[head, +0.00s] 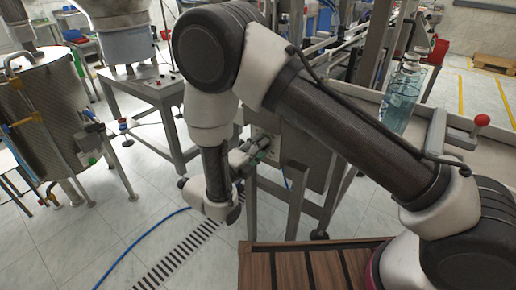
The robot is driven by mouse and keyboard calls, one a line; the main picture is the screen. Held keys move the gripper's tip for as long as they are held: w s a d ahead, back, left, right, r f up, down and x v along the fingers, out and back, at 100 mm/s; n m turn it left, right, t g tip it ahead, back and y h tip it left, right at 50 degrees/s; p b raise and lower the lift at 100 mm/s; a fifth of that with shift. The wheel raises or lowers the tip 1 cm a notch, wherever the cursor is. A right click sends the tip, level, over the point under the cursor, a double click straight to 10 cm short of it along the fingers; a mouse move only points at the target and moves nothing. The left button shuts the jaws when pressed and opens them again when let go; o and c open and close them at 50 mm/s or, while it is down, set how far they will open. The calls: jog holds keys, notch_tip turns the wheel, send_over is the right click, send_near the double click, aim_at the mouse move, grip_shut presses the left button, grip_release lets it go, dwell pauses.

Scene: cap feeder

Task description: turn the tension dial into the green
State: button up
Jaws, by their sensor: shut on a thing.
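My gripper (258,146) reaches right from the wrist to a small pale plate on the side of the machine frame, left of centre in the head view. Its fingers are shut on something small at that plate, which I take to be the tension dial. The dial itself is hidden behind the fingers. I cannot make out its pointer or any green zone.
A grey cabinet (305,158) on metal legs stands behind my arm. A clear bottle (401,98) and a red-knobbed lever (481,121) are at right. A steel tank (45,120) stands at left. A blue hose (143,240) crosses the tiled floor near a drain grate (178,257).

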jog(key=shift+n, duration=2.1)
jog(key=o, duration=1)
jog(key=v, duration=1.2)
jog(key=shift+a, duration=0.1)
